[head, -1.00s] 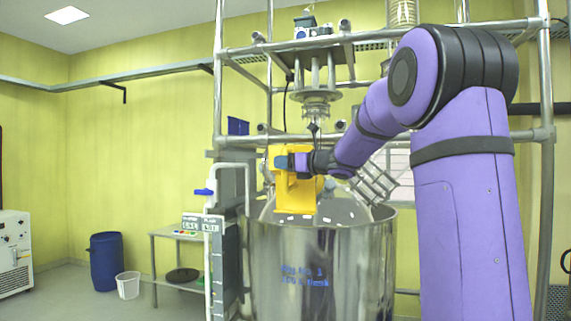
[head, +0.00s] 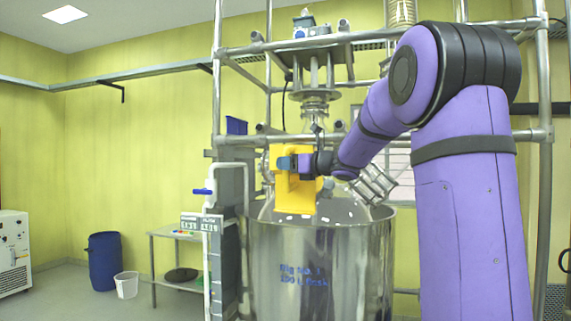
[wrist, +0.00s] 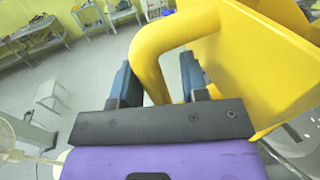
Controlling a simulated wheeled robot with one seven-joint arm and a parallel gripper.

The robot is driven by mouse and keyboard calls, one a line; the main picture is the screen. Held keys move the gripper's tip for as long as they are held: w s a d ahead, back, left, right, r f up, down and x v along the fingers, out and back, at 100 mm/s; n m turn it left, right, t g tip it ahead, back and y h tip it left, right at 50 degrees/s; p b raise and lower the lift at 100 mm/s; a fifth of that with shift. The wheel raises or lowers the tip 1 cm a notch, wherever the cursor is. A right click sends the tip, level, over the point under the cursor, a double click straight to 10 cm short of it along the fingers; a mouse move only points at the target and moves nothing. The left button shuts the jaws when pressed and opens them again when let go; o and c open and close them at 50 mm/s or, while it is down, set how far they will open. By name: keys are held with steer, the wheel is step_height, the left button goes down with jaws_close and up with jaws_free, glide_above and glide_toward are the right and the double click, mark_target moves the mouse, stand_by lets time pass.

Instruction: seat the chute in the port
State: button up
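The chute (head: 295,190) is a yellow angular piece with a handle. In the head view it stands above the rim of the large steel vessel (head: 320,255). My gripper (head: 287,163) is at the chute's upper part. In the wrist view the chute (wrist: 245,75) fills the upper right, and its thick curved handle (wrist: 150,65) passes between the two dark blue fingers of my gripper (wrist: 160,82). The fingers are on either side of the handle. The port is not clearly visible; the chute's lower end and the vessel top hide that area.
A metal pipe frame (head: 218,100) surrounds the vessel, with a stirrer drive (head: 315,95) above it. A white pipe with a blue valve handle (head: 202,191) stands to the left. A small table (head: 165,232) and a blue barrel (head: 105,260) are farther left.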

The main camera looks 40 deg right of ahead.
steer(key=shift+s+d+f, duration=0.25)
steer(key=shift+s+d, duration=0.25)
steer(key=shift+s, duration=0.35)
steer(key=v, duration=0.6)
steer(key=shift+s, duration=0.35)
stand_by(0.4)
steer(key=o, duration=0.6)
steer(key=shift+c, duration=0.2)
steer(key=v, duration=1.1)
stand_by(0.5)
